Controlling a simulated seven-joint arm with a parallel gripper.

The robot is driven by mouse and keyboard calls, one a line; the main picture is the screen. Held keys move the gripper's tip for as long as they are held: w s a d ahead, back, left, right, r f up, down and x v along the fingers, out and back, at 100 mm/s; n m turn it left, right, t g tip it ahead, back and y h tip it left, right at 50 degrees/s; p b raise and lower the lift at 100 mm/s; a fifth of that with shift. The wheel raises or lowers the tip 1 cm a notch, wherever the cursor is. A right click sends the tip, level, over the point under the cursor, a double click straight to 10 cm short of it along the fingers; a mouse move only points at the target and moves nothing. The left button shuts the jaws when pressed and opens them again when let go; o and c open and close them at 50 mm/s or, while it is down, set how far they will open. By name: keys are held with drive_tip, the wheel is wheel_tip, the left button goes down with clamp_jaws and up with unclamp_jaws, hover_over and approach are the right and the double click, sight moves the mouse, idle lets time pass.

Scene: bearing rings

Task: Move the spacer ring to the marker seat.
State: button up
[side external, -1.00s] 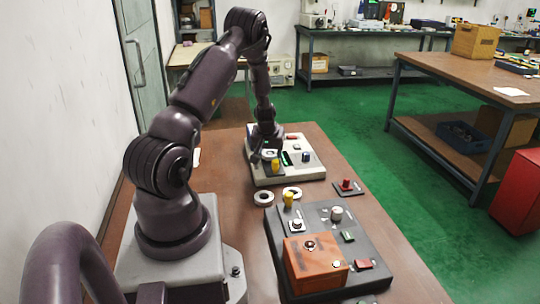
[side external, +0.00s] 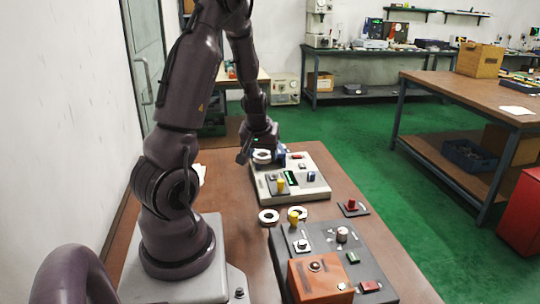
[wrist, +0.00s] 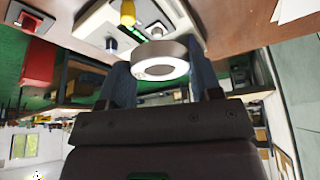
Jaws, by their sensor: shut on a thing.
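My gripper (side external: 261,154) is above the far left part of a pale grey panel (side external: 318,192). It is shut on a pale ring (side external: 262,156), apparently the spacer ring, held clear of the panel. In the wrist view the ring (wrist: 160,70) sits between the two dark blue fingers, its bright face towards the camera. I cannot tell which spot is the marker seat.
The panel carries a yellow knob (side external: 281,184), a blue knob (side external: 311,176) and a green display (side external: 291,177). A dark panel (side external: 325,257) with an orange box (side external: 319,280) stands nearer. A red button on a plate (side external: 351,206) sits to the right. Bare brown table lies at left.

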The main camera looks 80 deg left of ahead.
sight(261, 158)
drive_tip(key=d, duration=0.1)
drive_tip(key=s+d+r, duration=0.1)
drive_tip(key=shift+d+r, duration=0.2)
drive_tip(key=shift+d, duration=0.2)
drive_tip(key=w+d+f+n, duration=0.1)
drive_tip(key=w+d, duration=0.1)
drive_tip(key=d, duration=0.4)
drive_tip(key=w+d+f+n+g, duration=0.1)
drive_tip(key=w+d+f, duration=0.1)
drive_tip(key=d, duration=0.5)
drive_tip(key=w+d+f+n, duration=0.2)
drive_tip(key=w+d, duration=0.1)
drive_tip(key=d, duration=0.4)
drive_tip(key=shift+f+g+y, duration=0.15)
drive_tip(key=shift+g+y, duration=0.15)
drive_tip(key=shift+s+f+n+g, duration=0.15)
drive_tip(key=shift+n+g, duration=0.25)
drive_tip(key=shift+n, duration=0.6)
drive_tip(key=shift+f, duration=1.85)
drive_tip(key=shift+f, duration=0.3)
